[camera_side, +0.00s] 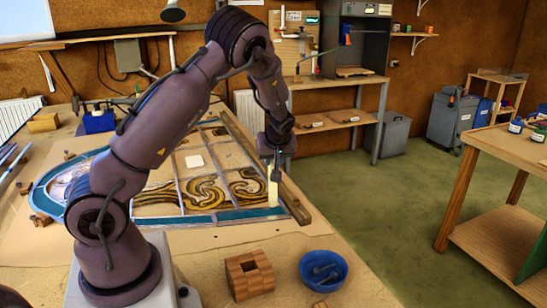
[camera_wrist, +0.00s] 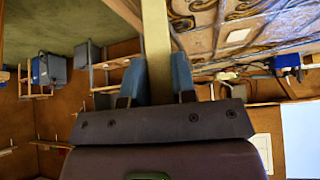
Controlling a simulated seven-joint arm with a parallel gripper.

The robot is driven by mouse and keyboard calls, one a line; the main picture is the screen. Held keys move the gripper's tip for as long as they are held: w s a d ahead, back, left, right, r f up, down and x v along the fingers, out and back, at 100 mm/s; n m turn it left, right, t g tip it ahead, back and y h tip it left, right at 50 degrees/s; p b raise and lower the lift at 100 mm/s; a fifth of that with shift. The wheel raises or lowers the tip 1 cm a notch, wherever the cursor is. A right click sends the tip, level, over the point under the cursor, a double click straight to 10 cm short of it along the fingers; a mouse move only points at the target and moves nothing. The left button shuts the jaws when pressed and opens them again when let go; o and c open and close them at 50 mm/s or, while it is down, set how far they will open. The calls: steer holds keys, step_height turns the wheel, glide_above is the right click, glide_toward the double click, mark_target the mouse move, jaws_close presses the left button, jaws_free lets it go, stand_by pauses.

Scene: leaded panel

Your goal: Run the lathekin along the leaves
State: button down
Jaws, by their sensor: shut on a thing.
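The lathekin (camera_side: 273,190) is a pale, flat strip, held upright with its lower end over the right edge of the leaded panel. My gripper (camera_side: 276,158) is shut on its upper part. In the wrist view the lathekin (camera_wrist: 156,45) stands between the two blue finger pads of my gripper (camera_wrist: 158,78). The leaded panel (camera_side: 195,162) lies flat on the bench, with a blue border, dark leading and swirling brown-yellow glass. Part of it shows at the upper right of the wrist view (camera_wrist: 240,36). I cannot tell whether the lathekin's tip touches it. My arm hides part of the panel.
A wooden batten (camera_side: 297,206) runs along the panel's right side. A wooden block with a square hole (camera_side: 249,284) and a blue bowl with dark items (camera_side: 310,280) stand at the front of the bench. A white square piece (camera_side: 194,161) lies on the panel.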

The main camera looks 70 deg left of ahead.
steer(key=shift+f, duration=0.1)
stand_by(0.3)
steer(key=shift+s+a, duration=0.25)
steer(key=shift+s, duration=0.9)
steer(key=shift+s+a, duration=0.2)
steer(key=shift+s, duration=0.9)
steer(key=shift+r, duration=2.5)
